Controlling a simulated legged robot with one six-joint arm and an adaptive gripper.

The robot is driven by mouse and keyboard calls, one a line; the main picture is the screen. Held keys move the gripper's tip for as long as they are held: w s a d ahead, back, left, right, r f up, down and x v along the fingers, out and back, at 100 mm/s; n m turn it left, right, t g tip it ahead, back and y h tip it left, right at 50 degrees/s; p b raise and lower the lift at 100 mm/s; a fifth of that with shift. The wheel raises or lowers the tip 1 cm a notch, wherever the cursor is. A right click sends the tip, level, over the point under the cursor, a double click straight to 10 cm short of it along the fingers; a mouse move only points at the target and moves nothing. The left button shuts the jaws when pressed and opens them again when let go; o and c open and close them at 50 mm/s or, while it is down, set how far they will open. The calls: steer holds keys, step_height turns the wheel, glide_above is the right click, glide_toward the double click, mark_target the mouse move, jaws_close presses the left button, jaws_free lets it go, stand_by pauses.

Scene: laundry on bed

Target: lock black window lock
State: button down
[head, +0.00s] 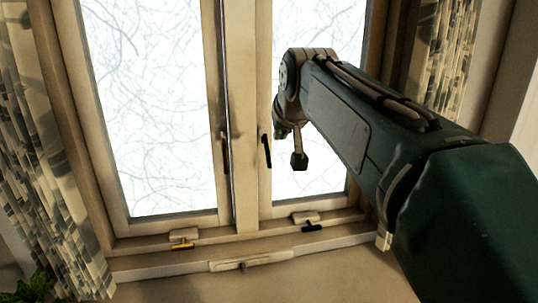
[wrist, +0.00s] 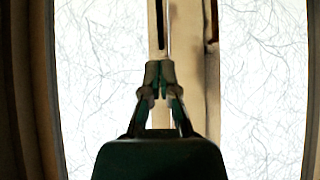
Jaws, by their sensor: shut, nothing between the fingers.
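A slim black handle (head: 267,150) is upright on the inner edge of the right window sash. It also shows in the wrist view (wrist: 160,28), just above my fingertips. A small black catch (head: 312,228) sits low on the frame under the right pane. I cannot tell which of these two is the black window lock. My gripper (head: 299,160) is shut and empty, in front of the right pane and right of the handle in the head view. In the wrist view my gripper (wrist: 160,72) has its fingertips together; whether they touch the handle cannot be told.
A brown handle (head: 226,155) is on the left sash, beside the centre post (head: 243,190). A gold catch (head: 182,243) is under the left pane. A pale fitting (head: 250,262) lies along the sill. Patterned curtains (head: 45,170) hang at both sides; a plant (head: 38,287) is lower left.

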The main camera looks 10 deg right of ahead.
mark_target(269, 163)
steer(key=x, duration=1.4)
steer(key=shift+f, duration=0.15)
steer(key=shift+w+f+t, duration=0.1)
steer(key=shift+f+t, duration=0.55)
steer(key=shift+t, duration=0.35)
steer(key=shift+w+f+t, duration=0.25)
steer(key=shift+f+t, duration=0.2)
steer(key=shift+t, duration=0.05)
steer(key=shift+w+f, duration=0.85)
steer(key=shift+f, duration=0.1)
steer(key=shift+r, duration=0.9)
